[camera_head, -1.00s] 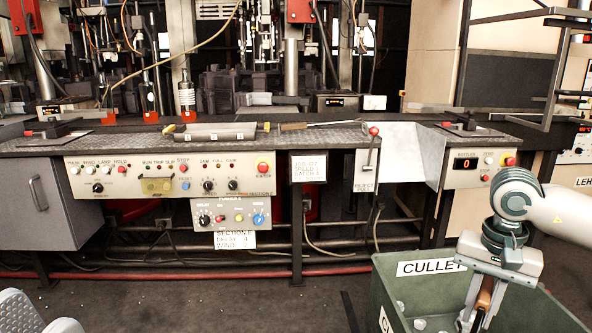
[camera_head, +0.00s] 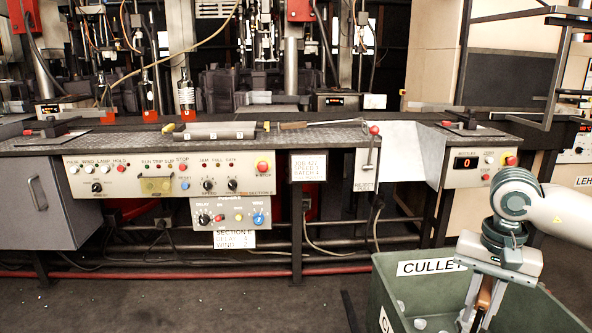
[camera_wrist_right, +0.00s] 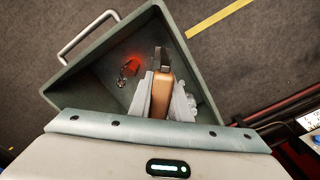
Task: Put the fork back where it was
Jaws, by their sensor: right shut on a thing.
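My right gripper (camera_head: 479,308) hangs over the green cullet bin (camera_head: 395,272), fingers pointing down, below the bin's rim in the picture. It is shut on the fork (camera_wrist_right: 162,92), whose brown grip shows between the fingers in the right wrist view. A dark part extends beyond the grip; I cannot make out prongs. In the head view the fork's brown side (camera_head: 485,296) shows only in part. My left gripper is not in view.
A red-glowing piece (camera_wrist_right: 133,64) lies in the bin, with clear pieces beside it. The long bench (camera_head: 340,138) carries a grey tray-like block (camera_head: 205,132) and a thin tool (camera_head: 305,124). A pale chute (camera_head: 402,150) slopes at its right. Floor left of the bin is clear.

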